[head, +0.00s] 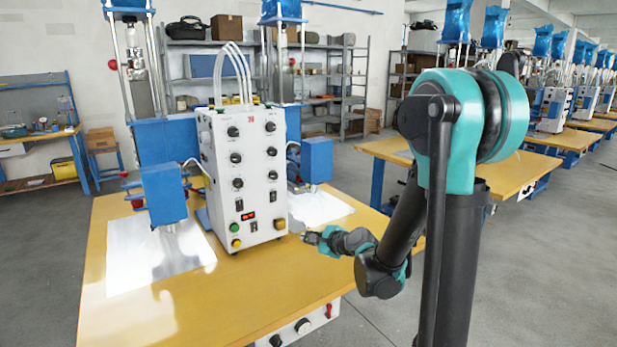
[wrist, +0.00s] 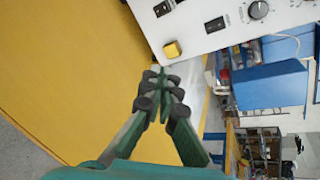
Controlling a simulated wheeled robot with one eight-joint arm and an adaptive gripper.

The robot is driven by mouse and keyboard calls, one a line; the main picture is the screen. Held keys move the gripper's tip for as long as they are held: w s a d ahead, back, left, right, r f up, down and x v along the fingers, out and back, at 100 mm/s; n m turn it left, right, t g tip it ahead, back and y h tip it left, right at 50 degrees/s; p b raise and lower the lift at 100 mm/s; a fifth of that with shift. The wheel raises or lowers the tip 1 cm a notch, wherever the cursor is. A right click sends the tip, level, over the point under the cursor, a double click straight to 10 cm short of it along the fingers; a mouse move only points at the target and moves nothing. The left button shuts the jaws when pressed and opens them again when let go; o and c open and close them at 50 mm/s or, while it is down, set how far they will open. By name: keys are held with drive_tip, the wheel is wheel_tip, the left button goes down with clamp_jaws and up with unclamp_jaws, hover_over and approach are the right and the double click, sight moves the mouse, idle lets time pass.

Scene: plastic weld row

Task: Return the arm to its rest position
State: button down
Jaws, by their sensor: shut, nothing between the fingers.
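My arm reaches from the right side of the head view over the yellow table (head: 235,290). My gripper (head: 306,237) is near the right side of the white control box (head: 243,165), a little above the table. In the wrist view my gripper (wrist: 158,82) is shut, with its fingertips together and nothing between them. The box's panel, with a yellow button (wrist: 172,49) and black knobs, lies beyond the fingertips there. I cannot tell the exact gap between gripper and box.
Blue press heads (head: 163,193) flank the box, over shiny sheets (head: 160,258) on the table. More yellow tables (head: 505,172) with machines stand at the right. Shelves (head: 330,90) line the back wall. Grey floor (head: 560,260) is open at the lower right.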

drive_tip(key=s+d+f+n+g+h, duration=0.3)
drive_tip(key=s+d+n, duration=0.6)
drive_tip(key=s, duration=0.3)
drive_tip(key=s+d+f+n+g+h, duration=0.3)
drive_tip(key=s+d+f+n+h, duration=0.2)
drive_tip(key=s+d+n, duration=0.4)
drive_tip(key=s+d+f, duration=0.1)
drive_tip(key=s, duration=0.2)
drive_tip(key=shift+d+g, duration=0.3)
drive_tip(key=shift+f, duration=0.1)
